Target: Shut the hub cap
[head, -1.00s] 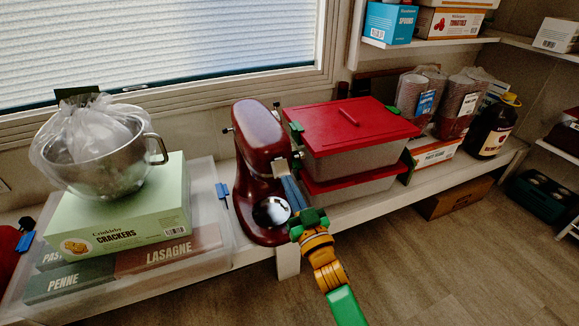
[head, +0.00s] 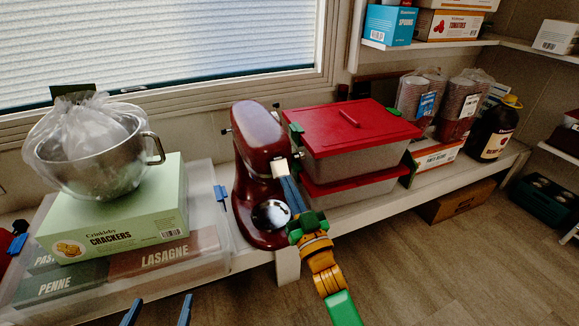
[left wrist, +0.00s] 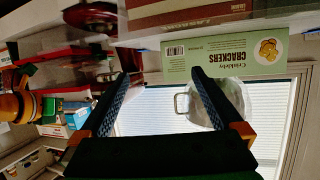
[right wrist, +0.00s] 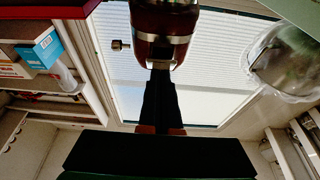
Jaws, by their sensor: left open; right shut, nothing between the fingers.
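The dark red stand mixer (head: 258,140) stands on the shelf with its head facing me. A small silver piece, seemingly the hub cap (head: 279,167), shows at the front of the head; I cannot tell its exact angle. My right gripper (head: 283,180) is shut and empty, its fingertips at or just below this piece; contact is unclear. In the right wrist view, the shut fingers (right wrist: 160,75) point at the front of the mixer head (right wrist: 163,25) and partly hide the hub. My left gripper (head: 158,308) is open and empty at the bottom edge, away from the mixer.
Red-lidded bins (head: 350,135) stand close to the mixer's right. A green crackers box (head: 115,215) with a steel bowl (head: 110,165) on it sits on a clear bin at left. Open floor (head: 420,270) lies in front of the shelf.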

